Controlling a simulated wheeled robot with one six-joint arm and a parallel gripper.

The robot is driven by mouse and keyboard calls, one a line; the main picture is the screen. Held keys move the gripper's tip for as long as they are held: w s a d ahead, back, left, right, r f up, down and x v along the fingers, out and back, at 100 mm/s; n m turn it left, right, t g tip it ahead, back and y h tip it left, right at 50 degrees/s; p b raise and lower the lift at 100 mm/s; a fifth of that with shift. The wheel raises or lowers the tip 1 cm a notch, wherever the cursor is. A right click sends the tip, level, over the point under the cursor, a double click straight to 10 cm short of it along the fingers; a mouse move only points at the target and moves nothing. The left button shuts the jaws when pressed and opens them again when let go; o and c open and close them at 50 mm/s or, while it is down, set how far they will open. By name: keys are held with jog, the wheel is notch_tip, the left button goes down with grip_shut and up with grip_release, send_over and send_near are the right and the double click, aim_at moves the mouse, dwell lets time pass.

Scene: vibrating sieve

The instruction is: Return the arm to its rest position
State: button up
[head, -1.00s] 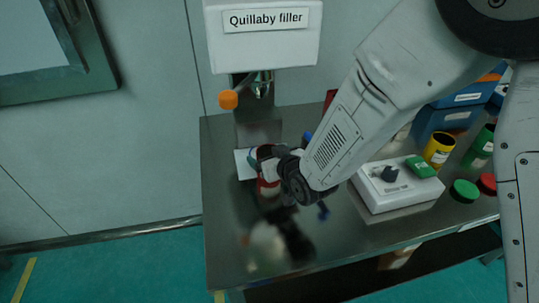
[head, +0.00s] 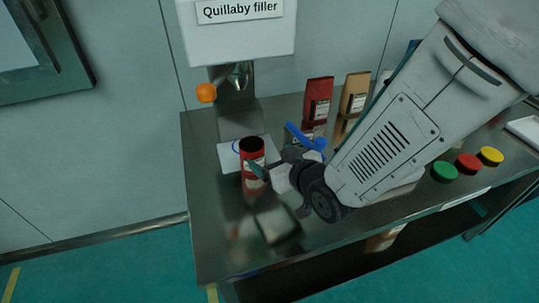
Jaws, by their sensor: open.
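My gripper (head: 272,174) is open at the end of my arm, just right of a red jar (head: 252,157) with a dark open top. One teal fingertip overlaps the jar's right side in the picture; I cannot tell whether it touches. The jar stands upright at the edge of a white pad with a blue ring (head: 229,153). The pad lies below the Quillaby filler (head: 238,35), which has an orange ball knob (head: 206,92). My forearm hides much of the table's right side.
A steel table (head: 215,210) carries everything; its front left is clear. A red pouch (head: 318,98) and a tan pouch (head: 355,92) stand at the back. Green (head: 444,171), red (head: 467,163) and yellow (head: 490,156) lids lie at the right. A blue piece (head: 305,137) shows beside my gripper.

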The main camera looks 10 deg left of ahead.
dwell(0.4)
